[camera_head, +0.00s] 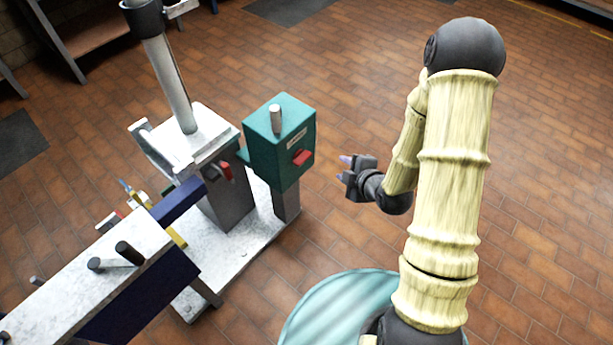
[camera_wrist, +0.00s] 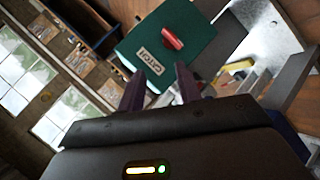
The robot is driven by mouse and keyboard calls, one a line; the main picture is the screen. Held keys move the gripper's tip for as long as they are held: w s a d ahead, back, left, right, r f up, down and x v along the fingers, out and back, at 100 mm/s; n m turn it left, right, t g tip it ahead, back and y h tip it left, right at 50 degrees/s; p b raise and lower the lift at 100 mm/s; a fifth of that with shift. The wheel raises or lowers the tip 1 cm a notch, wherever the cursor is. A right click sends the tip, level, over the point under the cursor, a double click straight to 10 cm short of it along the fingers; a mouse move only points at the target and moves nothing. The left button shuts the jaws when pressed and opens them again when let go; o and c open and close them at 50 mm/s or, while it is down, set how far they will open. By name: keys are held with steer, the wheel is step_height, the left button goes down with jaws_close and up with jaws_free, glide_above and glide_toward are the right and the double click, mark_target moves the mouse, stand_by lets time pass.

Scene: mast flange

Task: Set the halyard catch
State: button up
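A teal box (camera_head: 278,142) with a pale label stands on a grey post at the right end of the pale base plate. A red lever (camera_head: 302,157) sticks out of its front face, and a light grey peg (camera_head: 276,118) stands on its top. A second red part (camera_head: 226,171) sits on the dark mast foot. I cannot tell which is the halyard catch. My gripper (camera_head: 346,169) is right of the teal box, apart from it, open and empty. In the wrist view, the teal box (camera_wrist: 160,62) and its red lever (camera_wrist: 172,39) lie beyond my two separated fingers (camera_wrist: 160,85).
A grey mast (camera_head: 173,85) rises from the mast foot. A bench (camera_head: 95,265) with dark pegs stands at lower left, with small yellow and blue items (camera_head: 135,195) behind it. The brick floor (camera_head: 345,80) behind and right of the box is clear.

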step_height(320, 180, down, 14)
steer(key=s+a+n+t+y+b, duration=0.2)
steer(key=t+b, duration=0.4)
steer(key=b, duration=0.6)
steer(key=n+y, duration=0.1)
steer(key=n, duration=0.1)
steer(key=shift+s+f+n+b, duration=0.25)
steer(key=shift+s+n+b, duration=0.05)
steer(key=shift+s+n, duration=0.1)
steer(key=shift+w+a+f, duration=0.1)
steer(key=shift+w+a, duration=0.05)
steer(key=b, duration=1.1)
glide_toward(305, 161)
steer(key=b+x, duration=0.3)
steer(key=x, duration=0.6)
steer(key=shift+f+b, duration=0.1)
steer(key=shift+b, duration=0.2)
jaws_close()
